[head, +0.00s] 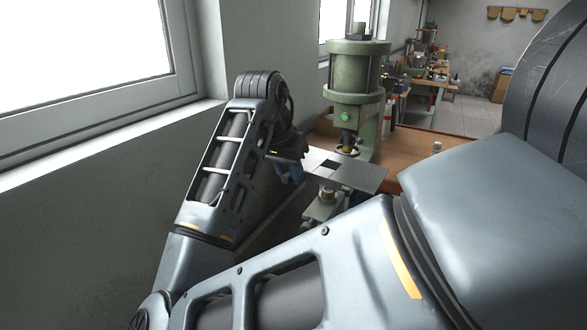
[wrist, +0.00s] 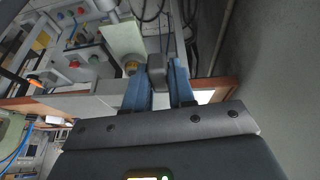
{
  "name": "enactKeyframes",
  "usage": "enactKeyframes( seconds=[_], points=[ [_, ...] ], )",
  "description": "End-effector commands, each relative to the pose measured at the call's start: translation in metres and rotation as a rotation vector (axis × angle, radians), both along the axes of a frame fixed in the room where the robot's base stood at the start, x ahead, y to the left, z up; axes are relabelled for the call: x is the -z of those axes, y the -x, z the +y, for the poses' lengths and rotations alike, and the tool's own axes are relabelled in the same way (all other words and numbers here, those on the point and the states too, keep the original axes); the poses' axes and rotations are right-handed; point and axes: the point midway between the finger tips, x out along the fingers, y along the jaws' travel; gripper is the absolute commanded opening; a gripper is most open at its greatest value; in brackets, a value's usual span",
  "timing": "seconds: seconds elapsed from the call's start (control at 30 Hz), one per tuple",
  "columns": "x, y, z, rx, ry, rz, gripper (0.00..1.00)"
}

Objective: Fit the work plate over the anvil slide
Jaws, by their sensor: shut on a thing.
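My gripper (head: 295,170) is at the plate's left end, partly hidden by my wrist. In the wrist view my gripper's blue fingers (wrist: 159,82) are shut on a grey block (wrist: 156,69), which seems to belong to the plate.
The green press (head: 356,75) stands on a brown bench (head: 415,145). A wall with windows (head: 90,45) runs close along the left of my arm. A cluttered bench (head: 435,75) stands far back, with clear floor (head: 465,110) beside it. Cables hang in the wrist view.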

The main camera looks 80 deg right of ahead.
Motion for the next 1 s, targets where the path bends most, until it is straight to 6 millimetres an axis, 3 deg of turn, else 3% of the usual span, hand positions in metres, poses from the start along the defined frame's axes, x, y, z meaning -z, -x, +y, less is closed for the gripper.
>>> enactKeyframes(
  seconds=[0.4,0.7,1.0],
  points=[
    [-0.003,-0.001,0.001,-0.062,0.010,0.036,0.00],
    [0.022,-0.001,0.001,-0.058,0.009,0.030,0.00],
    [0.027,-0.001,0.001,-0.057,0.009,0.030,0.00]
  ],
)
